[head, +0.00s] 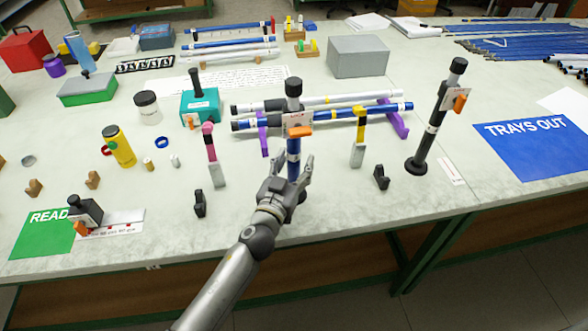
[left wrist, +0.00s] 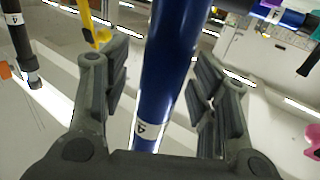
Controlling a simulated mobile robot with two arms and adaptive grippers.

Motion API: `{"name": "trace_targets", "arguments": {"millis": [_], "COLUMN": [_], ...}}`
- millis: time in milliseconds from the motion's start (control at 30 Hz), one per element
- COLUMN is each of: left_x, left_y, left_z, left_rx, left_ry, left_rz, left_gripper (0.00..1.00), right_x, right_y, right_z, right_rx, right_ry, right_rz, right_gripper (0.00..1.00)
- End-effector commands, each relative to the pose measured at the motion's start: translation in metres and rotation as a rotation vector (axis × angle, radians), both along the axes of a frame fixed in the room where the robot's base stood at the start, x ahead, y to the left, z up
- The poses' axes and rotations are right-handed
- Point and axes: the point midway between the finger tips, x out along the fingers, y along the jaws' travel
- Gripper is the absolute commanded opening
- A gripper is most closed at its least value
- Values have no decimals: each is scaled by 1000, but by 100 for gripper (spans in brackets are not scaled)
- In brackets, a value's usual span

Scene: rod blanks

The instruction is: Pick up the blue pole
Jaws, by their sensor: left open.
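An upright blue pole (head: 293,158) stands near the front middle of the table, with a black top, a white tag and an orange clip. My left gripper (head: 291,172) is open, with its fingers on either side of the pole's lower part. In the left wrist view the blue pole (left wrist: 165,75) runs between the two open fingers, with visible gaps on both sides. The pole's foot is mostly hidden behind the gripper. Another blue pole (head: 350,114) lies across purple supports behind it. My right gripper is out of view.
A black upright pole (head: 430,130) stands on a round base to the right. A pink-handled tool (head: 210,150) and a yellow-handled tool (head: 360,135) stand on either side. A grey box (head: 358,56) is behind. A blue "TRAYS OUT" mat (head: 535,155) lies right.

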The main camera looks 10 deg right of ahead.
Motion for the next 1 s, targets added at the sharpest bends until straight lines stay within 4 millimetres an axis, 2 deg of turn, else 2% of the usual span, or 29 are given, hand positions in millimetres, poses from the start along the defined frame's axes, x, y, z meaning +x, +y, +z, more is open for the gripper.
{"name": "trace_targets", "arguments": {"millis": [200,600,1000], "left_x": [0,0,1], "left_y": [0,0,0], "left_z": [0,0,4], "left_rx": [0,0,-1], "left_ry": [0,0,-3], "left_rz": [0,1,1], "left_gripper": [53,2,0], "right_x": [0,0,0], "right_y": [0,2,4], "right_z": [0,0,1], "right_rx": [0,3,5], "right_ry": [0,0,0], "right_rz": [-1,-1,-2], "right_gripper": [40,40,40]}}
